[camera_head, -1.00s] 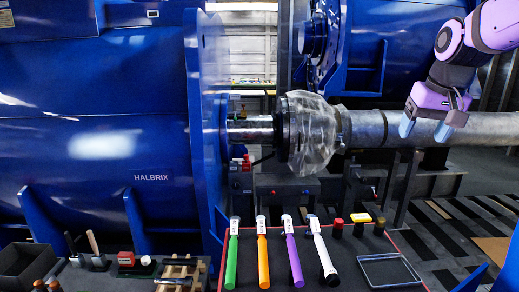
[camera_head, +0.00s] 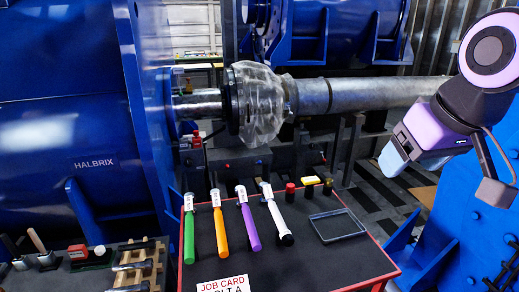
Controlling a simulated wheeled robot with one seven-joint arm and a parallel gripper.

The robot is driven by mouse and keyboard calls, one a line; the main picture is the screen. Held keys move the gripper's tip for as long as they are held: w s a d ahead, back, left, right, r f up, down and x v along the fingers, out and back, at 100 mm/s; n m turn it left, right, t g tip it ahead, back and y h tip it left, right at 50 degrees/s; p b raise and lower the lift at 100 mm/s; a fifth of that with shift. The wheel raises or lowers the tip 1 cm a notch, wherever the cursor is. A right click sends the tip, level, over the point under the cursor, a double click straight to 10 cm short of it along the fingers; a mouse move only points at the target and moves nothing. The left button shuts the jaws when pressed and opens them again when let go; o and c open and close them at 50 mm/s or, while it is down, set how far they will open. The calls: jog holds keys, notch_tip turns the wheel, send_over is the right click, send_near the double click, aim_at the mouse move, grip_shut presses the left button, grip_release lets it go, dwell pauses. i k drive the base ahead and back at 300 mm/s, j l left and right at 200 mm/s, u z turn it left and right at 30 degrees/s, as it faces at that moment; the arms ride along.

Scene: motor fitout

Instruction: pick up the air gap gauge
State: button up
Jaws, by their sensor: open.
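No label that I can read names an air gap gauge, so I cannot tell which tool it is. A green tool (camera_head: 189,235), an orange tool (camera_head: 220,232), a purple tool (camera_head: 249,225) and a white tool with a black end (camera_head: 277,217) lie side by side on the dark tabletop (camera_head: 305,262), each with a small label at its far end. My gripper (camera_head: 392,160) is open and appears empty, its light blue fingertips pointing down. It is at the right, above and beyond the table's right edge, apart from all the tools.
An empty shallow dark frame or tray (camera_head: 338,226) lies right of the tools. A red-capped item (camera_head: 290,191) and a yellow-topped item (camera_head: 311,181) stand behind it. A job card (camera_head: 222,285) is at the front. A large shaft (camera_head: 370,94) runs behind. Blue machinery (camera_head: 470,225) stands at right.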

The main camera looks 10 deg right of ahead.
aim_at(309, 182)
jog(key=z, duration=3.95)
jog(key=u, duration=3.1)
jog(key=i+l+u, duration=0.75)
jog(key=u, duration=0.15)
jog(key=l, duration=0.1)
